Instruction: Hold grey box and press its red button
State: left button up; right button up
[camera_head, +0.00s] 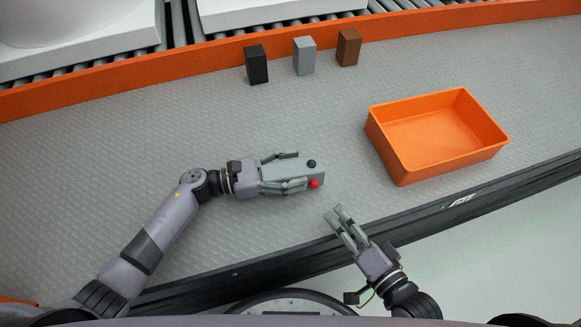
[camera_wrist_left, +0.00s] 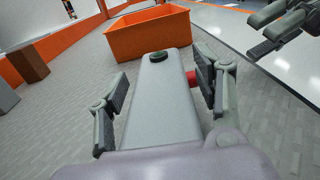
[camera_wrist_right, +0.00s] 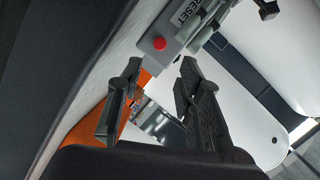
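The grey box (camera_head: 293,170) lies on the conveyor with a dark round button on top and a red button (camera_head: 314,183) on its near side. My left gripper (camera_head: 293,169) reaches around it from the left, one finger on each side. In the left wrist view a gap shows between the box (camera_wrist_left: 160,110) and the left finger; contact at the right finger is unclear. My right gripper (camera_head: 335,211) is partly open and empty, nearer the conveyor edge, pointing toward the box. In the right wrist view the red button (camera_wrist_right: 160,43) shows beyond its fingers, apart from them, beside a RESET label.
An orange bin (camera_head: 390,155) stands to the right, empty. Small black (camera_head: 256,64), grey (camera_head: 304,56) and brown (camera_head: 348,48) blocks stand along the back orange rail (camera_head: 200,57). A dark conveyor edge (camera_head: 430,218) runs along the front. The belt left of the bin is mostly clear.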

pick_arm(q)
jog(key=c, duration=1.2)
pick_arm(e)
grip_shut()
dwell(1.1)
